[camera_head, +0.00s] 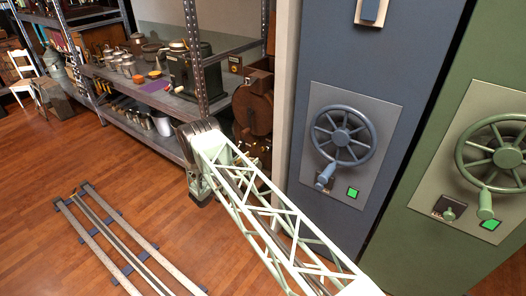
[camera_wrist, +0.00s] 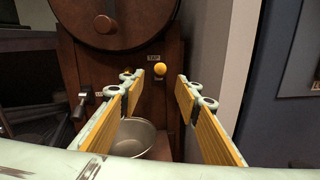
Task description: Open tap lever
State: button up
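The tap lever shows in the wrist view as a yellow ball knob (camera_wrist: 160,69) just under a small "TAP" label (camera_wrist: 153,58), on the front of a brown wooden machine (camera_wrist: 100,62). My gripper (camera_wrist: 161,80) is open and empty, with yellow-padded fingers pointing at the machine. The knob appears between the two fingertips, nearer the right one, and beyond them; I see no contact. In the head view the brown machine (camera_head: 253,108) stands at the end of the shelf, partly behind my arm. The fingers cannot be made out there, and the knob is not distinguishable.
A metal bowl (camera_wrist: 133,137) sits below the knob, between the fingers. A dark-handled lever (camera_wrist: 80,106) sticks out left of the left finger. A pale wall edge (camera_wrist: 215,60) and a blue panel with a handwheel (camera_head: 342,135) stand to the right. Shelves (camera_head: 150,85) stand left.

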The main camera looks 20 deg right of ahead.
aim_at(261, 150)
jog(key=b+x, duration=0.2)
jog(key=x, duration=0.9)
jog(key=shift+w+d, duration=0.1)
jog(key=shift+d, duration=0.05)
jog(key=shift+c, duration=0.5)
grip_shut()
